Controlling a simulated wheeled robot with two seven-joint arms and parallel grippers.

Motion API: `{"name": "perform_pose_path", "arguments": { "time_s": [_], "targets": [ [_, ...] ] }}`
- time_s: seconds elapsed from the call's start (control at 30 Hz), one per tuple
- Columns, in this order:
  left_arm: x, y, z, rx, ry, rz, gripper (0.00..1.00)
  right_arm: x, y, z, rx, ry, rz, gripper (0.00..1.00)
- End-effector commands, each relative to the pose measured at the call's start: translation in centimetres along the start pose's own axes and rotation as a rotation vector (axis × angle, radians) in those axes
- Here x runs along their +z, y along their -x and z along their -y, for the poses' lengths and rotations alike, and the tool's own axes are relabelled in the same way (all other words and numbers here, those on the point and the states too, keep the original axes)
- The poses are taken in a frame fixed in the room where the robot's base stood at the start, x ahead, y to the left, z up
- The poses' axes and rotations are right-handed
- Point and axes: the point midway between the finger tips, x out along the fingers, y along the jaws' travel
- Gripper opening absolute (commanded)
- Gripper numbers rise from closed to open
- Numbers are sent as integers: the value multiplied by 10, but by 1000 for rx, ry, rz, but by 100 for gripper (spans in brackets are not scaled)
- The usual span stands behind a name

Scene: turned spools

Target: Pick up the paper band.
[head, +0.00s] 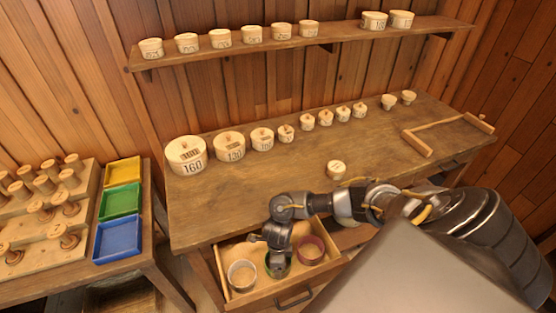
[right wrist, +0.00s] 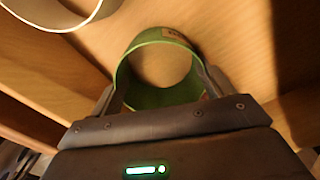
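Three ring-shaped bands stand in the open drawer: a white one (head: 242,274), a green one (head: 277,268) and a dark red one (head: 311,249). I cannot tell from their look which is paper. My right gripper (head: 277,262) reaches down into the drawer at the green band and partly hides it. In the right wrist view, the green band (right wrist: 131,92) lies between the two fingers, with no clear gap at either side. The white band (right wrist: 62,27) is apart, at upper left. My left gripper is not in view.
The drawer (head: 335,268) has low wooden walls close around the bands. On the workbench (head: 235,198) above stand several numbered round boxes, with one small box (head: 336,169) near the front. Blue (head: 118,239), green and yellow trays and several spools are at left.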

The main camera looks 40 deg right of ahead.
Motion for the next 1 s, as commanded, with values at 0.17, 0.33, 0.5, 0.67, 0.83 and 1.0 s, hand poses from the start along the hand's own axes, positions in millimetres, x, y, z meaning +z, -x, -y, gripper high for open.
{"name": "perform_pose_path", "arguments": {
  "time_s": [0.17,0.33,0.5,0.67,0.83,1.0],
  "targets": [
    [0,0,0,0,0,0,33,0,0,0,0,0,0,55],
    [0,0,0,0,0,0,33,0,2,0,0,0,1,55],
    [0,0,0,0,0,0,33,1,15,1,-1,2,3,55],
    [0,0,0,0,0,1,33,2,43,1,-3,4,5,55],
    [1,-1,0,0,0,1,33,1,76,1,-3,4,3,55],
    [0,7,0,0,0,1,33,0,97,1,-3,2,1,55]
  ]
}}
